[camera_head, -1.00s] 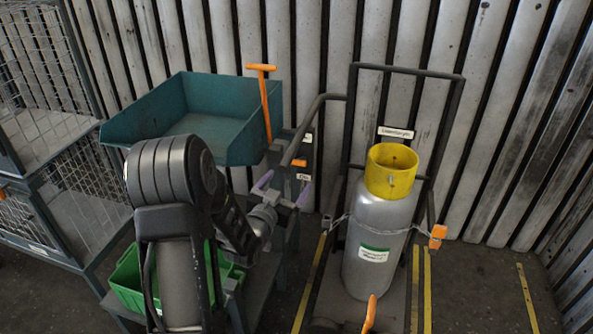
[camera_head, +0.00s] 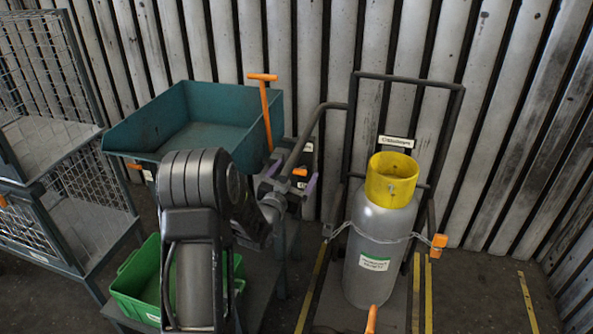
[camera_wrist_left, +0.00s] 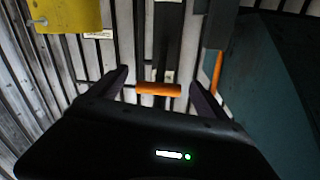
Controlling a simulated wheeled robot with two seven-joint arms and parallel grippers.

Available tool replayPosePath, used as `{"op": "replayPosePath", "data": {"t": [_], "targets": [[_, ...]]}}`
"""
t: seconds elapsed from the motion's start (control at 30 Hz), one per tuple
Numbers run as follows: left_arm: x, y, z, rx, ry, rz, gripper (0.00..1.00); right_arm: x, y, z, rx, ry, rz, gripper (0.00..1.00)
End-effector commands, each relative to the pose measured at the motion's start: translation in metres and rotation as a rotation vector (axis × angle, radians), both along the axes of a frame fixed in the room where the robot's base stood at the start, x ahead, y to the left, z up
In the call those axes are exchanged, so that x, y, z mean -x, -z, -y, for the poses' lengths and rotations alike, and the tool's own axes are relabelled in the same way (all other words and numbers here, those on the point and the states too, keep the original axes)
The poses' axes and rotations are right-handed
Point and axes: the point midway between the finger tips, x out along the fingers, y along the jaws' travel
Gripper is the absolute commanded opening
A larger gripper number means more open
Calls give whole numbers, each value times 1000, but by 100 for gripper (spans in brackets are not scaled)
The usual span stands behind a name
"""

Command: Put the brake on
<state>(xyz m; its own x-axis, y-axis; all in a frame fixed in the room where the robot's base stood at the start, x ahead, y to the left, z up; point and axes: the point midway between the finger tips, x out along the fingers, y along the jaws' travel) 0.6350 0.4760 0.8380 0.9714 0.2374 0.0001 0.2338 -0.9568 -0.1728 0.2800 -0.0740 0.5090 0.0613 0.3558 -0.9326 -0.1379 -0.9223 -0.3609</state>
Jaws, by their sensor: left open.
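A short orange handle (camera_head: 300,172) sits on a dark upright beside the teal bin, with small white labels above and below it. It also shows as an orange bar (camera_wrist_left: 158,88) in the left wrist view. My left gripper (camera_head: 291,181) is open, its purple-grey fingers either side of this handle in the picture. In the wrist view the bar appears between the fingertips (camera_wrist_left: 158,80); I see no grip on it, and contact cannot be told. No label names a brake legibly. My right gripper is not in view.
A tall orange T-handle (camera_head: 265,105) stands by the teal bin (camera_head: 140,136). A green crate (camera_head: 135,285) is below. Right of my gripper, a trolley frame (camera_head: 408,76) carries a grey cylinder (camera_head: 380,240) with a yellow collar (camera_head: 391,180). An orange lever (camera_head: 371,320) shows at the bottom.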

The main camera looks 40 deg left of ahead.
Motion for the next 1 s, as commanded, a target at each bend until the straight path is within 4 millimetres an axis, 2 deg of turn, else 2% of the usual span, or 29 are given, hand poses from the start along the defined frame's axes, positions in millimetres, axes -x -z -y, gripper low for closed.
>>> {"op": "replayPosePath", "data": {"t": [0.13,0.4,1.0], "targets": [[-10,0,-2,1,0,1,88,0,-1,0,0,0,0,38],[-11,0,-2,1,0,0,87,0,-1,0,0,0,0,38],[-10,0,-3,1,-1,0,38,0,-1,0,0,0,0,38]]}}
